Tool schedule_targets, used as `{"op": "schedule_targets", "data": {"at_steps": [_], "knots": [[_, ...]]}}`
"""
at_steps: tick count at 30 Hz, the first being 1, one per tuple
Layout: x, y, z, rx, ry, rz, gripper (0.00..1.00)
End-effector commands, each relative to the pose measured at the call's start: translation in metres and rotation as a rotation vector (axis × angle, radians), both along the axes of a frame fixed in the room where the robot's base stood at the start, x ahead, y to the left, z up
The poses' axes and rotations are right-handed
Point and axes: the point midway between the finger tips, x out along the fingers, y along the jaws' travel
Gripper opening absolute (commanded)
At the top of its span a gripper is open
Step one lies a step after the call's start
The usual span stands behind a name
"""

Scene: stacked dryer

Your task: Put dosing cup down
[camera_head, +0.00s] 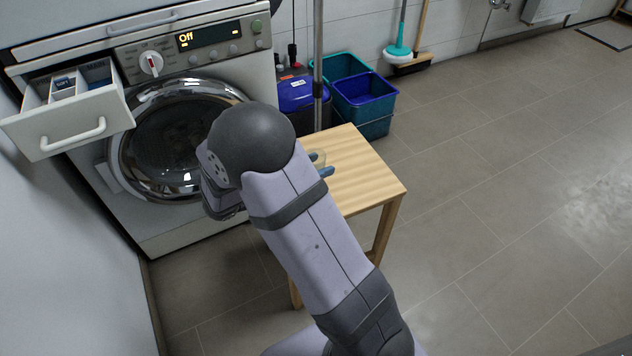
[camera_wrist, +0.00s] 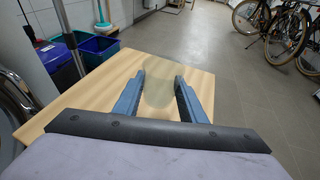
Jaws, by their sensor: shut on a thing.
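The dosing cup (camera_wrist: 158,92) is a small, translucent, pale yellowish cup. In the wrist view it sits between the two blue fingers of my gripper (camera_wrist: 160,96), which is shut on it. In the head view the cup (camera_head: 318,158) shows only in part beside my gripper (camera_head: 322,164), partly hidden by my arm. The cup is over the light wooden table (camera_head: 366,180). I cannot tell whether its base touches the tabletop.
The washing machine (camera_head: 190,60) stands at left with its detergent drawer (camera_head: 70,130) pulled out and its display reading "Off". Blue and teal bins (camera_head: 365,95) and a metal pole (camera_head: 318,60) stand behind the table. The tabletop around the cup is clear.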

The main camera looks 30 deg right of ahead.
Motion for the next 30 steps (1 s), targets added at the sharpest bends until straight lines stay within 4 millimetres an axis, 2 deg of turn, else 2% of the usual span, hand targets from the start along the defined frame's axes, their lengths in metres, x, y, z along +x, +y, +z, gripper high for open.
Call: {"op": "schedule_targets", "data": {"at_steps": [1, 3, 11, 20, 30], "knots": [[0.0, 0.0, -0.008, 0.0, 0.002, 0.001, 0.14], [0.0, 0.0, -0.012, 0.0, 0.001, 0.0, 0.14], [0.0, 0.0, -0.017, 0.0, 0.0, 0.0, 0.14], [0.0, 0.0, -0.05, 0.0, 0.0, -0.001, 0.14], [0.0, 0.0, -0.051, 0.0, -0.001, 0.0, 0.14]]}}
